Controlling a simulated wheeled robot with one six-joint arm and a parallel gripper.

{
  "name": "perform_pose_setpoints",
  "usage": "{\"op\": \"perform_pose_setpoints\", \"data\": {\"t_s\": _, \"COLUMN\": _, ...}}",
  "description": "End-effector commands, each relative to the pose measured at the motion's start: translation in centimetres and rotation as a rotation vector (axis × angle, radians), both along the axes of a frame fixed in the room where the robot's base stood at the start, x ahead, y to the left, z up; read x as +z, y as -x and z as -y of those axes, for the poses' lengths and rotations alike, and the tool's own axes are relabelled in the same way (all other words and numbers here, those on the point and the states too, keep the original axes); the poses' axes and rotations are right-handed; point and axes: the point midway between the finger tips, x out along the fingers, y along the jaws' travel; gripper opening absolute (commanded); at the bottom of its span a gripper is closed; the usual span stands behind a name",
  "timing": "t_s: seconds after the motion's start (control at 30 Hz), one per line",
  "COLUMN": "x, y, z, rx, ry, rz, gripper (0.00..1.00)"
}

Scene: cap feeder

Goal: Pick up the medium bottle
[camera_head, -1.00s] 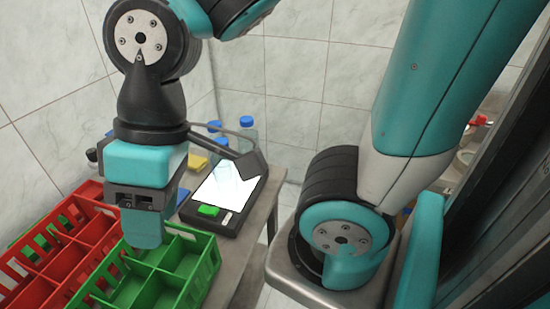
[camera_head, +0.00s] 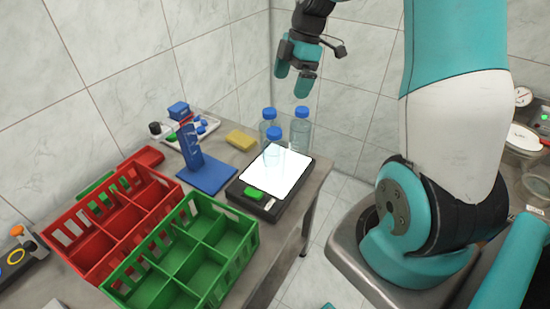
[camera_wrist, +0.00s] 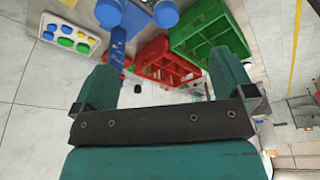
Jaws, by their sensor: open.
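Three clear bottles with blue caps stand close together at the table's far right corner in the head view: a back left bottle (camera_head: 267,130), a back right bottle (camera_head: 301,135) and a front bottle (camera_head: 273,153) at the lit panel. I cannot tell which is the medium one. My gripper (camera_head: 292,82) is open and empty, showing above the back right cap in the picture, apart from it. In the wrist view, my gripper (camera_wrist: 165,68) has its fingers spread, with two blue caps (camera_wrist: 108,12) (camera_wrist: 166,13) cut by the top edge.
A lit panel device (camera_head: 275,172) lies by the bottles. A green crate (camera_head: 205,250) and red crate (camera_head: 110,225) stand left. A blue stand (camera_head: 205,178), yellow sponge (camera_head: 240,139) and white tray (camera_head: 190,132) lie behind. The wall is close behind the table.

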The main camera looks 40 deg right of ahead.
Motion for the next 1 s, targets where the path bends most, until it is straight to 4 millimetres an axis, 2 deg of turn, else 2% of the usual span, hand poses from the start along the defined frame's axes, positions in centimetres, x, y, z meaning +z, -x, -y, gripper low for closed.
{"op": "perform_pose_setpoints", "data": {"t_s": 0.4, "x": -8.4, "y": -0.4, "z": -2.5, "rx": 0.006, "ry": -0.002, "rz": -0.005, "gripper": 1.00}}
{"op": "perform_pose_setpoints", "data": {"t_s": 0.5, "x": -9.9, "y": -0.5, "z": -2.9, "rx": 0.004, "ry": -0.002, "rz": -0.005, "gripper": 1.00}}
{"op": "perform_pose_setpoints", "data": {"t_s": 0.77, "x": -11.6, "y": -0.5, "z": -3.7, "rx": 0.005, "ry": -0.002, "rz": -0.003, "gripper": 1.00}}
{"op": "perform_pose_setpoints", "data": {"t_s": 1.0, "x": -14.7, "y": -0.3, "z": -5.2, "rx": 0.004, "ry": -0.002, "rz": -0.003, "gripper": 1.00}}
